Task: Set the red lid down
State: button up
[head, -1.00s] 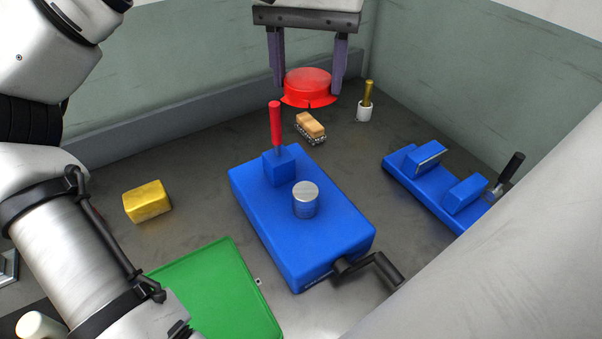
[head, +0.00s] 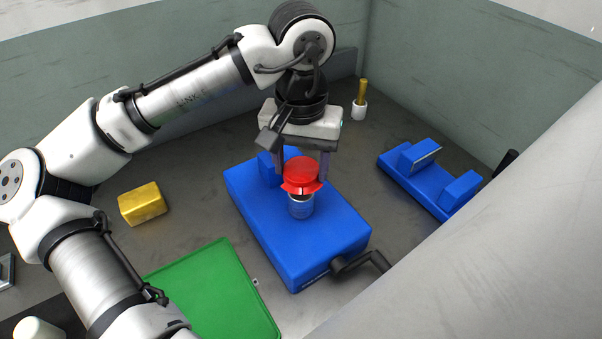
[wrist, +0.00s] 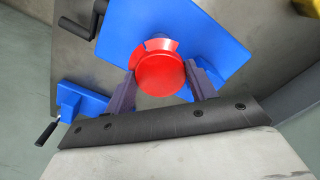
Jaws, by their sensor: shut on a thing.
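The red lid (head: 301,171) is a shallow disc with a flared rim. My gripper (head: 306,178) is shut on it from above, with one finger on each side. The lid is at the top of the silver cylinder (head: 300,207) on the blue block machine (head: 325,224); I cannot tell whether they touch. The red-handled lever is hidden in the head view.
The green tray (head: 215,290) lies at front left, with a yellow block (head: 142,203) behind it. A blue two-block fixture (head: 428,178) is at right. A brass-topped white pot (head: 360,104) stands at the back. The black crank (head: 362,262) sticks out at front right.

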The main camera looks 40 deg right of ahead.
aim_at(301, 170)
jog(key=shift+f, duration=1.7)
jog(key=shift+f, duration=0.1)
jog(key=shift+f, duration=0.5)
jog(key=o, duration=1)
jog(key=shift+c, duration=0.2)
jog(key=shift+r, duration=0.15)
notch_tip(301, 170, up, 13)
jog(key=b, duration=0.1)
